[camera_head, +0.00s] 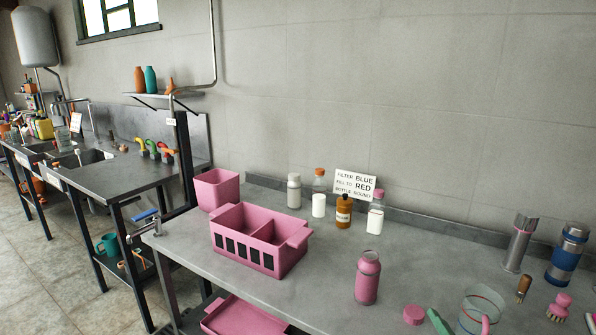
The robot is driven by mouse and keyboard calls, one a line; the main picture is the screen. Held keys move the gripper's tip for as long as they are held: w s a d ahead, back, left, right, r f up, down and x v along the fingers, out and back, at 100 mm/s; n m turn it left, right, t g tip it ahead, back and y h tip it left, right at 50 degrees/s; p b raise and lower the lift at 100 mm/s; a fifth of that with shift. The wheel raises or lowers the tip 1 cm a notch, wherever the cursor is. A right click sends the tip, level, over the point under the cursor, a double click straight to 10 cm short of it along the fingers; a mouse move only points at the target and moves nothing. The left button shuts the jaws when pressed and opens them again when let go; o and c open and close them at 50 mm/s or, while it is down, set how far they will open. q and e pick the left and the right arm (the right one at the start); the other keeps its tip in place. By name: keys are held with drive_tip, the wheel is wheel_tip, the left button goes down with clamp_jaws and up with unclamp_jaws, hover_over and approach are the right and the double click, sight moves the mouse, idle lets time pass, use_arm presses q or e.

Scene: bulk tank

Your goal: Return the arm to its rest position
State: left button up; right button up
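Neither of my grippers shows in the head view, and no part of my arms can be made out. The grey worktop (330,258) in front of me carries a pink two-compartment carrier (247,253) with dark slots along its front. A pink bottle (367,277) stands upright to the right of it. A pink round cap (413,314) lies near the front edge, beside a green object (438,322) cut off by the frame. A clear jug (481,312) stands at the bottom right.
A pink bin (216,189) and several bottles, including an amber one (343,212), stand at the back near a lettered sign (355,184). Metal cylinders (519,244) and brushes (559,306) are at the right. A pink tray (243,318) sits below the worktop. A sink bench (110,175) is left.

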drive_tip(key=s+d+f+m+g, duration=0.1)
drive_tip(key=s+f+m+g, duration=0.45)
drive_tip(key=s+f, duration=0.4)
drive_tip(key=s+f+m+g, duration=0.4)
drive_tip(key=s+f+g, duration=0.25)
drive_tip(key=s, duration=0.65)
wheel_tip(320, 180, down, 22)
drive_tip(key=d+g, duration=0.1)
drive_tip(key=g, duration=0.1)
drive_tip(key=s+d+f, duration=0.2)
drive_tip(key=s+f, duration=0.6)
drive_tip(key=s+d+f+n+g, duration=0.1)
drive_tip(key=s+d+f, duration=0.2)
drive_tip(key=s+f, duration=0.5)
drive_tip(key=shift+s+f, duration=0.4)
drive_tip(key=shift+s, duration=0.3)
